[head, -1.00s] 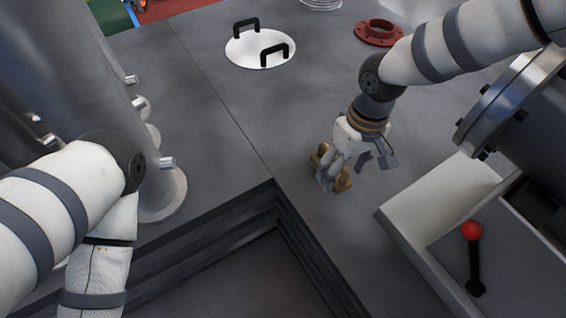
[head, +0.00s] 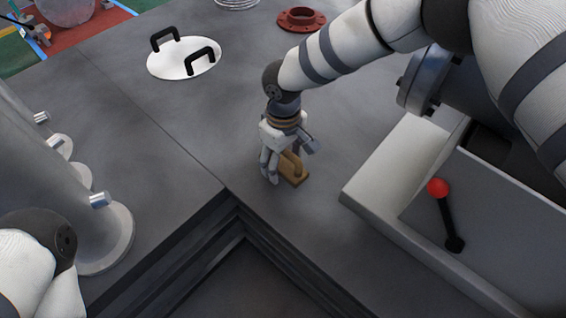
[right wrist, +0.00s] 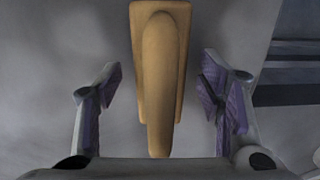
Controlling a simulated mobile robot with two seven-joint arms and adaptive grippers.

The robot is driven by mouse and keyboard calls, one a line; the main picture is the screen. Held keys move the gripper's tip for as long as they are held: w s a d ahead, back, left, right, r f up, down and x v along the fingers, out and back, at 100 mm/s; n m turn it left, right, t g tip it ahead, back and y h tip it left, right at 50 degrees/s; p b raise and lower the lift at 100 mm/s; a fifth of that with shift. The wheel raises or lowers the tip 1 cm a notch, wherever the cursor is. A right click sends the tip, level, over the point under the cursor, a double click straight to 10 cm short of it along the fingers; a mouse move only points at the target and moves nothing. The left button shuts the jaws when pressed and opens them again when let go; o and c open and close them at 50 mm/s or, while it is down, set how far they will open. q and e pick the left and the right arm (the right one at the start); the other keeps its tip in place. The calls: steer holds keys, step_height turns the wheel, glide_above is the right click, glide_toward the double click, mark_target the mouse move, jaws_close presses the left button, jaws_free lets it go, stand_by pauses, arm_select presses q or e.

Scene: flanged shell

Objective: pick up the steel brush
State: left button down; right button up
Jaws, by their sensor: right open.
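The steel brush (head: 295,172) has a tan wooden body with a raised handle and lies on the grey deck near the inner corner of the step. In the right wrist view the brush (right wrist: 160,70) lies lengthwise between the fingers, with clear space on both sides. Its bristles are hidden. My right gripper (head: 277,175) points down over the brush, partly covering it in the head view. In the right wrist view this gripper (right wrist: 160,98) is open, its two purple-padded fingers apart and not touching the brush. My left gripper is out of view; only part of that arm shows at lower left.
A grey box with a red-knobbed lever (head: 438,188) stands to the right of the brush. A stepped recess (head: 240,262) drops away in front. A white round lid (head: 168,62) with black handles and a red flange (head: 301,19) lie farther back.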

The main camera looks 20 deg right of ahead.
steer(key=shift+c, duration=0.6)
steer(key=c, duration=1.2)
steer(key=shift+r, duration=0.1)
steer(key=shift+c, duration=0.2)
